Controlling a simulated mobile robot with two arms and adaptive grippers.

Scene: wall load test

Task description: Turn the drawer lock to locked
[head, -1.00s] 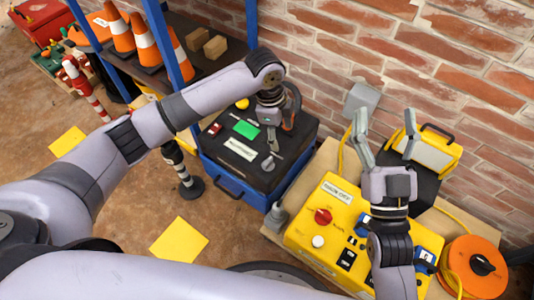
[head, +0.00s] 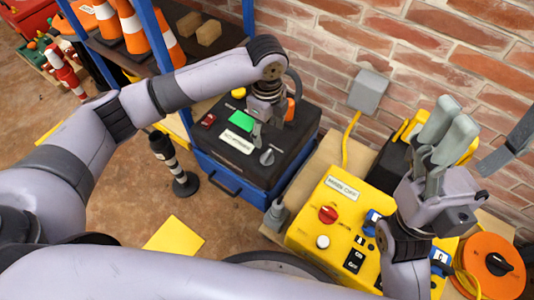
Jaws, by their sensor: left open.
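A blue drawer cabinet (head: 221,176) with a black top (head: 290,143) stands near the wall. On its top is a grey knob (head: 267,157), which looks like the drawer lock, beside a white label (head: 237,143). My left gripper (head: 264,139) is open and points down over the top, just behind the knob. A small gap seems to separate them, but contact is hard to judge. The label's text is too small to read. My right gripper (head: 482,133) is open and empty, raised above the yellow box at the right.
A yellow control box (head: 305,232) with a red knob (head: 328,214) stands right of the cabinet. An orange reel (head: 504,258) is at far right. A brick wall (head: 400,50) closes the back.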

